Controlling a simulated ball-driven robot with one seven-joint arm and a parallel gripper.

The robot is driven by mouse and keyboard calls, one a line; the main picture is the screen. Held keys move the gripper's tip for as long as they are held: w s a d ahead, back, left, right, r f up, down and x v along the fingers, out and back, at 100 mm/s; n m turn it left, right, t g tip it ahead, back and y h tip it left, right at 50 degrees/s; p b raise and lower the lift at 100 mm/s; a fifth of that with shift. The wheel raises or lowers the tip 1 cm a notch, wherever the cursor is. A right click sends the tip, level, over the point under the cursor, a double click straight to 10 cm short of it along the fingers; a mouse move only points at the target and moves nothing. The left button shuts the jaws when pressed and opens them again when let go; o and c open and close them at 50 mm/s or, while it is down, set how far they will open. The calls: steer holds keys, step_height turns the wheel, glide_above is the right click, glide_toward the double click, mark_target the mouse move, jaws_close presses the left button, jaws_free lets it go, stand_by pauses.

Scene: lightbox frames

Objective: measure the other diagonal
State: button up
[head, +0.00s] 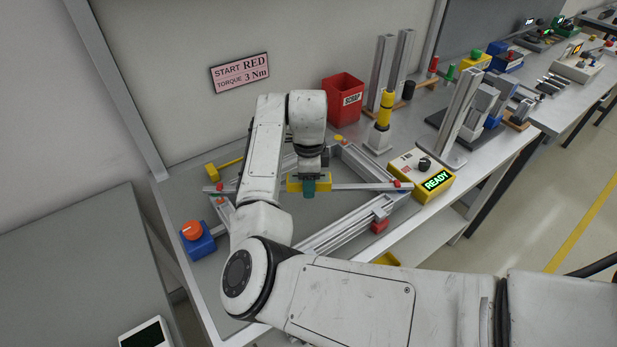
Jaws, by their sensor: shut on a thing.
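A frame of aluminium profiles (345,222) lies on the grey bench, its rear left part hidden by my arm. A thin measuring bar (355,186) with red parts near its ends spans the frame from left to right. Its right end is at the frame's right corner and its left end is near the left corner; I cannot tell whether either end touches. My gripper (308,186) is above the middle of the frame, pointing down, shut on the bar's yellow middle block (294,184). A teal piece shows in front of the block.
A control box reading READY (431,178) stands right of the frame. A blue box with an orange knob (198,236) is at left. Behind are a red SCRAP bin (343,98), a yellow-and-black post tool (382,125) and upright profiles. A yellow-headed tool (222,170) lies at rear left.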

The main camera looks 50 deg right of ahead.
steer(key=shift+f, duration=0.2)
steer(key=o, duration=1.3)
steer(key=shift+o, duration=0.2)
step_height(320, 180, up, 11)
steer(key=shift+f+b, duration=0.1)
steer(key=shift+b, duration=0.7)
